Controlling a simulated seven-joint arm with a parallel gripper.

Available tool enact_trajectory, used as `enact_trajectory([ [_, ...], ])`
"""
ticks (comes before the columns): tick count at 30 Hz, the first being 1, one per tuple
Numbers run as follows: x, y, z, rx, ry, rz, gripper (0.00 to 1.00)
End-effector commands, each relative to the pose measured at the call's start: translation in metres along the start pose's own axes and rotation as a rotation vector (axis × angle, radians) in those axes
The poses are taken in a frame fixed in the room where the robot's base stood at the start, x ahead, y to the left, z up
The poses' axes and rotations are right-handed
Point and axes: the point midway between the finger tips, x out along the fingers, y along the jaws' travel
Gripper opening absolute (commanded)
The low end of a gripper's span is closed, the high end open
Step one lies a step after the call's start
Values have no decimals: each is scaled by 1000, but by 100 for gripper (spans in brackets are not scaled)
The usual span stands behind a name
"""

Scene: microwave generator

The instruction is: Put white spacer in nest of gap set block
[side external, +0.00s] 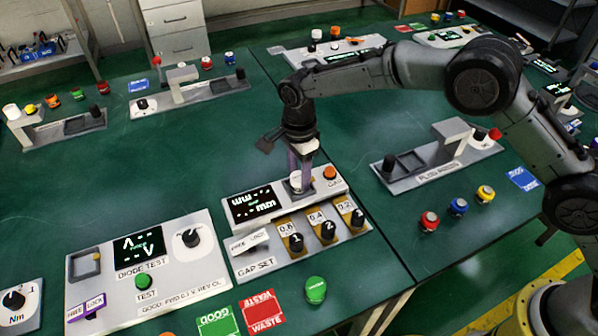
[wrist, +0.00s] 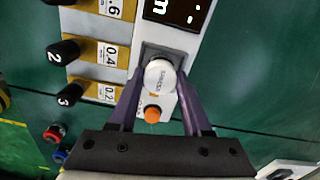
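The white spacer (wrist: 160,76) is a round white piece with small print on its top, between my gripper's fingertips in the wrist view. My gripper (wrist: 160,72) points down, with its two purple fingers against the spacer's sides. In the side view, my gripper (side external: 299,181) is at the dark square nest (side external: 290,190) of the gap set block (side external: 240,232), between the display and the orange button. The white spacer (side external: 296,178) shows there, partly hidden by a finger. It is at or just above the nest; whether it is fully seated I cannot tell.
Black numbered knobs (side external: 327,231) and a FREE/LOCK lever (side external: 249,242) are on the same block. The diode test block (side external: 150,266) stands at left, the plug-sided block (side external: 437,158) at right. A green button (side external: 315,289) and a red waste pad (side external: 262,312) lie in front.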

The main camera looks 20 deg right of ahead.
Motion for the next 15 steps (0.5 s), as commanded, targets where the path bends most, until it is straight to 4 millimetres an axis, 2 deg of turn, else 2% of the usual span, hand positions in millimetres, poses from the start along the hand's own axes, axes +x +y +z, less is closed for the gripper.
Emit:
enact_trajectory([
  [1, 0, 0, 0, 0, 0, 0, 56],
  [5, 0, 0, 0, 0, 0, 0, 79],
  [15, -3, 0, 0, 0, 0, 0, 79],
])
